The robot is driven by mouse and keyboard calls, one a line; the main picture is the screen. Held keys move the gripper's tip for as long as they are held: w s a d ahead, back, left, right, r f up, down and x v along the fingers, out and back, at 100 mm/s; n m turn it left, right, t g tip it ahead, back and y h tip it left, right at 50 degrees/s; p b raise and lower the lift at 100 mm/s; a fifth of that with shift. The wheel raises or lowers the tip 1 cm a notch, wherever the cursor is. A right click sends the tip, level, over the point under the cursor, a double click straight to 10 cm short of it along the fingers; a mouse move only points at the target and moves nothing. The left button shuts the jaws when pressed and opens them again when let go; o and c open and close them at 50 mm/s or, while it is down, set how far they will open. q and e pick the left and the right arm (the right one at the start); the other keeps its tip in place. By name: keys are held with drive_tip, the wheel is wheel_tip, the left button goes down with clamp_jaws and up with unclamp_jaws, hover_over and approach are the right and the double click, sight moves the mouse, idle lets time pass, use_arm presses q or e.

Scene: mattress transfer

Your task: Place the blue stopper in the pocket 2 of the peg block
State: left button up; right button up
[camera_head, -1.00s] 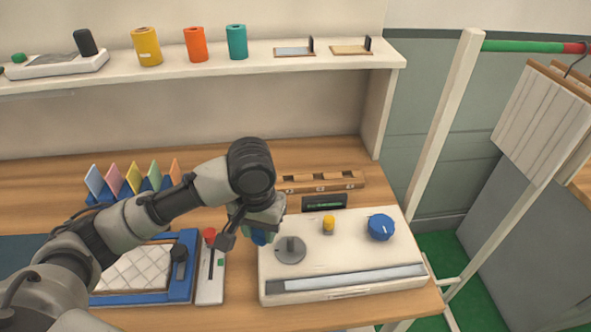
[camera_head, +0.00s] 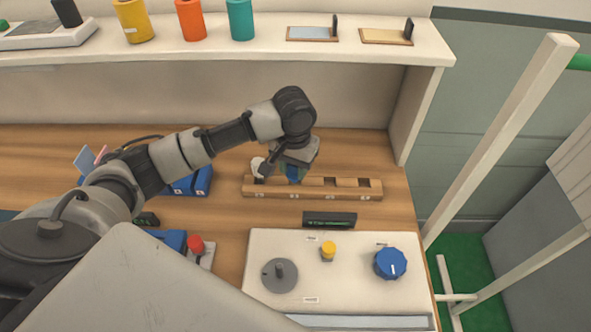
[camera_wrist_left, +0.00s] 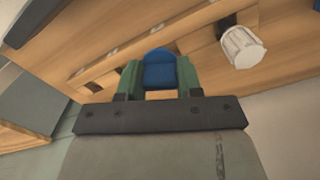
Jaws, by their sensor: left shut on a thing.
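My left gripper (camera_head: 294,172) is shut on the blue stopper (camera_head: 293,173), over the middle of the wooden peg block (camera_head: 348,193). In the left wrist view the blue stopper (camera_wrist_left: 160,72) sits between the green finger pads (camera_wrist_left: 160,78), with the peg block (camera_wrist_left: 110,62) behind it. I cannot tell whether the stopper's lower end is above a pocket or partly inside one. Open pockets show in the block right of the gripper. A white stopper (camera_head: 258,166) stands at the block's left end; it also shows in the left wrist view (camera_wrist_left: 242,47).
A console (camera_head: 340,262) with a blue dial (camera_head: 390,263), yellow knob (camera_head: 328,251) and grey disc (camera_head: 280,275) lies in front of the block. A small black display (camera_head: 329,220) stands between them. A shelf (camera_head: 270,54) with coloured cylinders runs behind.

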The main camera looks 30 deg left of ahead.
use_arm(q)
drive_tip(key=w+f, duration=0.1)
drive_tip(key=w+a+f, duration=0.1)
drive_tip(key=w, duration=0.1)
drive_tip(key=shift+w+a, duration=0.15)
drive_tip(key=shift+a, duration=0.05)
drive_tip(key=shift+f, duration=0.3)
wheel_tip(320, 180, down, 3)
drive_tip(key=shift+f+p, duration=0.1)
drive_tip(key=shift+p, duration=0.35)
drive_tip(key=shift+f, duration=0.2)
use_arm(e)
drive_tip(key=shift+w+a+r, duration=0.1)
drive_tip(key=shift+w+r, duration=0.2)
drive_tip(key=shift+w, duration=0.2)
drive_tip(key=shift+w+a+r, duration=0.1)
drive_tip(key=shift+w+r, duration=0.15)
drive_tip(key=shift+w, duration=0.2)
use_arm(q)
drive_tip(key=o, duration=1.1)
drive_tip(key=shift+f, duration=0.1)
use_arm(e)
drive_tip(key=shift+w, duration=0.15)
drive_tip(key=shift+d, duration=0.1)
use_arm(q)
wheel_tip(320, 180, up, 12)
drive_tip(key=b, duration=0.1)
use_arm(e)
drive_tip(key=shift+w+f, duration=0.1)
drive_tip(key=shift+f, duration=0.4)
